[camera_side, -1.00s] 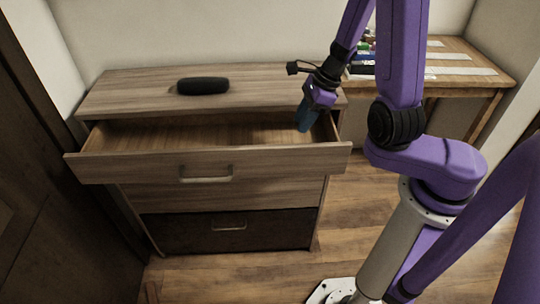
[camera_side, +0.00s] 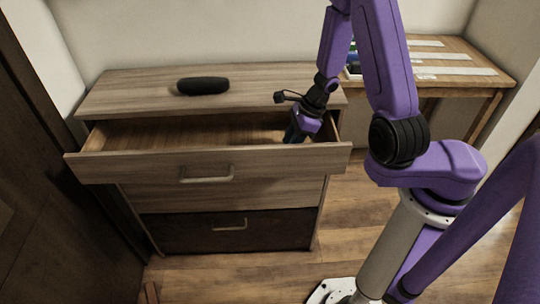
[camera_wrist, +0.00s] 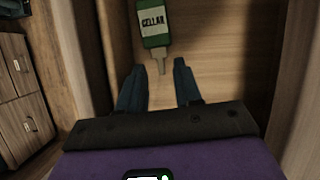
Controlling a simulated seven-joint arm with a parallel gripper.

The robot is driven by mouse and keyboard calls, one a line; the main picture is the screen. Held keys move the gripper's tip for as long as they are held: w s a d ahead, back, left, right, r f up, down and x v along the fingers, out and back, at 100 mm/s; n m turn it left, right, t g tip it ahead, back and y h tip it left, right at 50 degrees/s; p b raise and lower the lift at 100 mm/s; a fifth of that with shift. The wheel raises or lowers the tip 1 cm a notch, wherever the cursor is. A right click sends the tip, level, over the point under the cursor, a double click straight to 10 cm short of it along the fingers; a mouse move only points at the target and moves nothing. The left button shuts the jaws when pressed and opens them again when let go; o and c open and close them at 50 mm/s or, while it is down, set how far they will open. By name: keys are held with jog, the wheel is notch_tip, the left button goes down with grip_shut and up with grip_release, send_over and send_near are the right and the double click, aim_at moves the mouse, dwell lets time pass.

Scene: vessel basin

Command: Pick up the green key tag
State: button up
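The green key tag (camera_wrist: 154,24) lies on the drawer floor in the wrist view, with a pale label reading "CELLAR" and a narrow tan end toward my gripper. My gripper (camera_wrist: 159,65) is open, its two dark blue fingers apart. The tag's narrow end shows between the fingertips, and its green body is beyond them; I cannot tell the height gap. In the side view my gripper (camera_side: 291,138) is down inside the right part of the open top drawer (camera_side: 120,167), and the tag is hidden there.
A black rounded object (camera_side: 203,86) lies on the dresser top (camera_side: 130,90). A wooden desk (camera_side: 470,60) stands at the right. The left part of the drawer looks empty.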

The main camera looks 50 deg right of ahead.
jog(key=shift+x, duration=1.3)
grip_shut()
jog(key=shift+r, duration=0.1)
notch_tip(320, 180, up, 10)
